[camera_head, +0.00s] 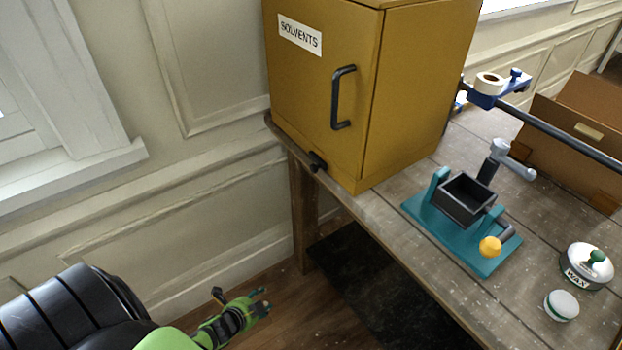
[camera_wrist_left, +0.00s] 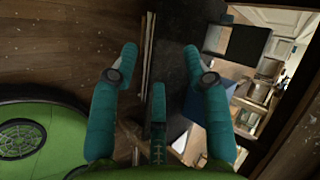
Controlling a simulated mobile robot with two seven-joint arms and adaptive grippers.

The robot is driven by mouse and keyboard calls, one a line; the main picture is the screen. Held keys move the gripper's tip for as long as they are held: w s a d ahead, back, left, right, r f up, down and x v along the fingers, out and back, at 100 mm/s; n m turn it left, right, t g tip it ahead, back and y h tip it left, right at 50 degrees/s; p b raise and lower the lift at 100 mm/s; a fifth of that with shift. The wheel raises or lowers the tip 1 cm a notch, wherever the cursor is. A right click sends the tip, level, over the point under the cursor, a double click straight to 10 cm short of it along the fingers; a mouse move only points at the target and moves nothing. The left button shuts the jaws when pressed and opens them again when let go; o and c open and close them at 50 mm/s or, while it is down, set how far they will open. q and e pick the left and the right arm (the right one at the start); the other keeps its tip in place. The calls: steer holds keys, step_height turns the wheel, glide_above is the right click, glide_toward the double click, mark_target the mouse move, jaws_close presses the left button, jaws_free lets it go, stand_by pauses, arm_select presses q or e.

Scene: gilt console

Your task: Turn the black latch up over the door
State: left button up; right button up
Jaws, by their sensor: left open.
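The black latch (camera_head: 318,162) is a small dark piece at the bottom front edge of the yellow cabinet (camera_head: 415,95), below the door (camera_head: 315,100). It is too small to read its exact angle. The door is shut, with a black bar handle (camera_head: 343,97) and a SOLVENTS label. My left gripper (camera_head: 264,302) is low at the bottom of the head view, below and left of the latch, well apart from it. The latch cannot be made out in that view. My right gripper is not in view.
The cabinet stands on a wooden bench (camera_head: 385,215). A teal stand with a black box (camera_head: 467,200), a wax tin (camera_head: 587,267), a white-lidded jar (camera_head: 561,305) and a brown box (camera_head: 570,120) are to its right. The space left of the bench, before the wall, is clear.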

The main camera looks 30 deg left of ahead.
arm_select(q)
steer(key=w+a+r+m+t+b, duration=0.1)
steer(key=w+a+r+m+t, duration=0.25)
steer(key=w+r+m, duration=0.4)
steer(key=m+t+h+b, duration=0.35)
steer(key=m+h, duration=0.35)
steer(key=m, duration=1)
glide_toward(312, 169)
steer(key=w+f, duration=0.3)
steer(key=r, duration=0.1)
steer(key=w+r+m+h, duration=0.1)
steer(key=d+m, duration=0.1)
steer(key=shift+w+r+m+p, duration=0.25)
steer(key=shift+r+p, duration=0.15)
steer(key=p+x, duration=0.1)
steer(key=x, duration=0.4)
steer(key=shift+w+d+p, duration=0.15)
steer(key=shift+p, duration=0.15)
steer(key=shift+w+d, duration=0.1)
steer(key=shift+w, duration=0.15)
steer(key=shift+f, duration=0.1)
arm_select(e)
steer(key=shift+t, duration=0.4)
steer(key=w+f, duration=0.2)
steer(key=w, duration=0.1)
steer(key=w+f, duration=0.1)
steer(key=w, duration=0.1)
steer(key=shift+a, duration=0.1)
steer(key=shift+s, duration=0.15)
